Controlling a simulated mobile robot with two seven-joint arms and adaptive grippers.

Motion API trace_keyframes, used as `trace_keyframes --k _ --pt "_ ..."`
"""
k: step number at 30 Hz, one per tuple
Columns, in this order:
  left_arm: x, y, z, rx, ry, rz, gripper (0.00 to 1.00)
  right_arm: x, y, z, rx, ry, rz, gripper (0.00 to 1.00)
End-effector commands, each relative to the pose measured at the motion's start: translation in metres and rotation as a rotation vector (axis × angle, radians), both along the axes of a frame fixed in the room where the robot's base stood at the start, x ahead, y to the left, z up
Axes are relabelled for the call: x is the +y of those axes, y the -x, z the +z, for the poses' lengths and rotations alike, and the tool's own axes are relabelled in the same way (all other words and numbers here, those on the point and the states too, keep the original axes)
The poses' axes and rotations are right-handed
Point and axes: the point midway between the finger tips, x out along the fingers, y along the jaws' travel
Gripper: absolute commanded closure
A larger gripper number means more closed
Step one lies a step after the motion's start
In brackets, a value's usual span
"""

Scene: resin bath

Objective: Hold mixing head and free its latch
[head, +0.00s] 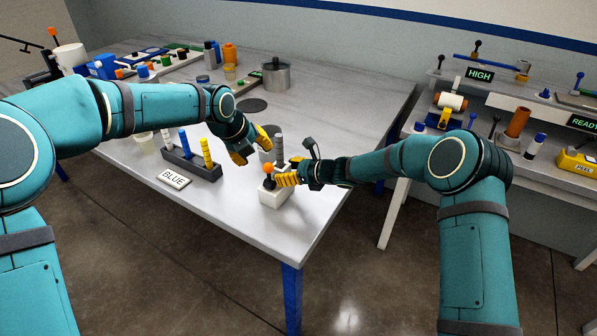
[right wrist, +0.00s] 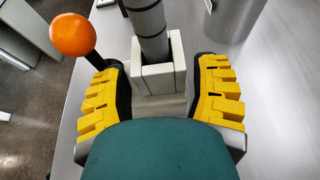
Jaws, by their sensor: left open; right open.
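An upright banded grey rod (head: 279,147), which I take for the mixing head, stands in a pale block (head: 272,197) near the table's front right corner. In the right wrist view the rod (right wrist: 148,22) sits in a pale slotted holder (right wrist: 161,78). A lever with an orange ball (head: 267,168), likely the latch, tilts beside it; the ball (right wrist: 73,35) is at upper left in the wrist view. My right gripper (head: 283,177) is open, its yellow fingers on either side of the holder; contact is unclear. My left gripper (head: 254,146) is open and empty, left of the rod.
A dark rack (head: 190,161) with coloured sticks and a BLUE sign (head: 174,179) stand to the left. A metal pot (head: 276,77) and a dark disc (head: 252,105) lie farther back. A second bench (head: 400,150) with equipment stands right, across a floor gap.

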Motion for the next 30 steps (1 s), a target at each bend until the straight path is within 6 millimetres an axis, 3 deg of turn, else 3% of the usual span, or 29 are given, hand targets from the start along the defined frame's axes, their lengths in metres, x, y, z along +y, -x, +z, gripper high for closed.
trace_keyframes --k 13,18,29,30 --pt "0.0000 0.0000 0.0001 0.000 0.000 0.000 0.54 0.0063 -0.0047 -0.0033 0.000 0.000 0.000 0.37" --pt "0.0000 0.0000 0.0000 0.000 0.000 0.000 0.54 0.0061 -0.0046 -0.0033 0.000 0.000 0.000 0.95" --pt "0.0000 0.0000 0.0000 0.000 0.000 0.000 0.55 0.0060 -0.0045 -0.0033 0.001 -0.001 0.000 0.95" --pt "-0.0001 0.0000 0.0000 0.001 0.001 0.002 0.69 0.0060 -0.0045 -0.0033 0.001 -0.001 0.000 0.95"
